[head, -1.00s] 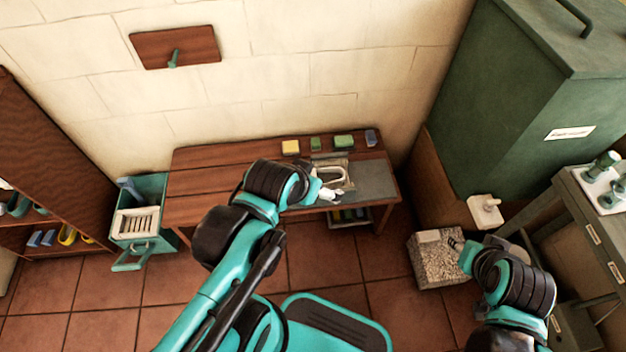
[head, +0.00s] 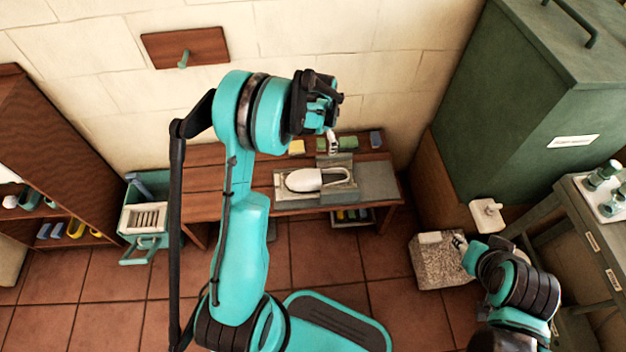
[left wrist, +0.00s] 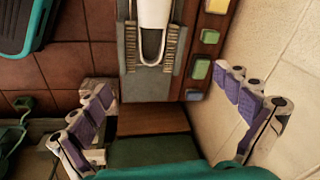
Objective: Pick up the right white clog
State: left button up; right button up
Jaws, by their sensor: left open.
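A white clog (head: 318,179) lies on a grey drainboard (head: 338,190) set in the wooden bench, its open strap end toward the right. In the left wrist view the clog (left wrist: 152,14) is at the top centre, with its open end facing the gripper. My left gripper (head: 333,143) is raised over the back of the bench, near the wall. In the left wrist view its fingers (left wrist: 170,118) are spread wide with nothing between them, and the clog is beyond them. My right gripper (head: 459,242) is small, low at the right beside a speckled block; its jaws are unclear.
Yellow and green blocks (head: 297,147) line the bench's back edge, close to my left gripper. A teal bin (head: 143,218) stands left of the bench, near a shelf (head: 35,170) with footwear. A large green cabinet (head: 535,110) blocks the right. The tiled floor (head: 310,260) in front is open.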

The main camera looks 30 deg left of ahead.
pick_arm(q)
jog(key=w+a+f+m+g, duration=0.1)
jog(key=w+a+f+m, duration=0.15)
jog(key=f, duration=1.05)
jog(key=g, duration=0.1)
send_over(313, 174)
jog(key=shift+m, duration=0.45)
notch_tip(313, 174, down, 8)
jog(key=shift+f+p, duration=0.15)
jog(key=shift+p, duration=0.25)
notch_tip(313, 174, down, 3)
jog(key=shift+s+r+b, duration=0.1)
jog(key=shift+b, duration=0.45)
notch_tip(313, 174, down, 5)
jog(key=b, duration=0.2)
jog(key=shift+b, duration=0.4)
jog(key=c, duration=1.5)
jog(key=shift+r, duration=0.15)
